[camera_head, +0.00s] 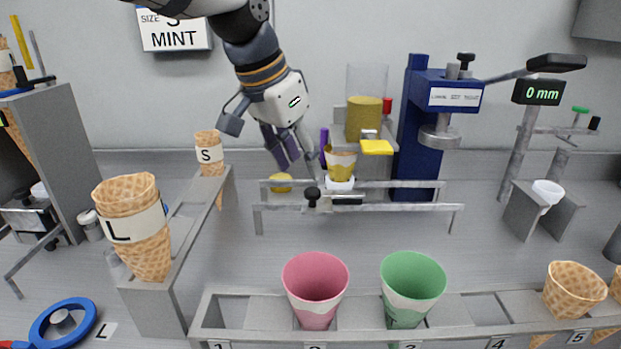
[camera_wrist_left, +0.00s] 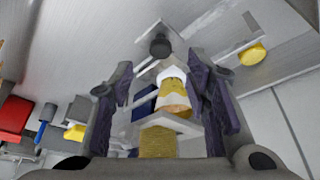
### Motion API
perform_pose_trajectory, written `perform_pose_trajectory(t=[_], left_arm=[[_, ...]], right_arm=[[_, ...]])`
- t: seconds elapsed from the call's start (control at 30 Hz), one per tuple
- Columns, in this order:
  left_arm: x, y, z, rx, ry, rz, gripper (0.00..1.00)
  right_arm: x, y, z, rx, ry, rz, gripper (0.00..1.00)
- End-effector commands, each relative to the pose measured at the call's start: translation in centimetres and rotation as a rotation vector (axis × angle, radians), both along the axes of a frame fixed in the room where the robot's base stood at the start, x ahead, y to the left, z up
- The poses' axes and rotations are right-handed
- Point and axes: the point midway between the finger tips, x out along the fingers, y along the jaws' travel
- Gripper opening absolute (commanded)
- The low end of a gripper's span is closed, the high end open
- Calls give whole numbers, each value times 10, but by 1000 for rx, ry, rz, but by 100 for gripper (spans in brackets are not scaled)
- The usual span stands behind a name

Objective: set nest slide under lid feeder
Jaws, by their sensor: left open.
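The nest slide is a white nest (camera_head: 341,185) on a railed track (camera_head: 420,207), with a black knob (camera_head: 312,194) at its left. A brown-and-yellow cup (camera_head: 341,165) stands upright in the nest. The lid feeder (camera_head: 364,118) stands behind and right of the cup, a clear tube holding a yellow stack above a yellow tab (camera_head: 376,148). My left gripper (camera_head: 299,158) is open, above and behind the knob, left of the cup. In the left wrist view its fingers (camera_wrist_left: 160,85) spread with the knob (camera_wrist_left: 160,47) beyond them. My right gripper is not in view.
A blue press (camera_head: 430,125) stands right of the feeder, close to the track. A front rack holds a pink cup (camera_head: 315,285) and a green cup (camera_head: 411,285). Cones marked S (camera_head: 209,153) and L (camera_head: 135,225) stand at left. The bench between track and rack is clear.

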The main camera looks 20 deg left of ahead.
Motion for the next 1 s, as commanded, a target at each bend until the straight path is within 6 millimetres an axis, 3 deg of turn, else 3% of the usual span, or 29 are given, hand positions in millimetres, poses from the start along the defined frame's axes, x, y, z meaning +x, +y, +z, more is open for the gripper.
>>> perform_pose_trajectory(t=[0.1, 0.23, 0.6, 0.8, 1.0], left_arm=[[10, -6, -28, 1, 4, 0, 44], [17, -10, -47, 0, 1, 0, 44], [21, -12, -58, 0, -1, 1, 44], [21, -12, -57, 0, 0, 1, 1], [23, -12, -58, 1, 1, 1, 0]], right_arm=[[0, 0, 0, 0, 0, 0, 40], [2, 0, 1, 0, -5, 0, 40], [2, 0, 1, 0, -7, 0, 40], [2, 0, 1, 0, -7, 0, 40], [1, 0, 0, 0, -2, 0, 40]])
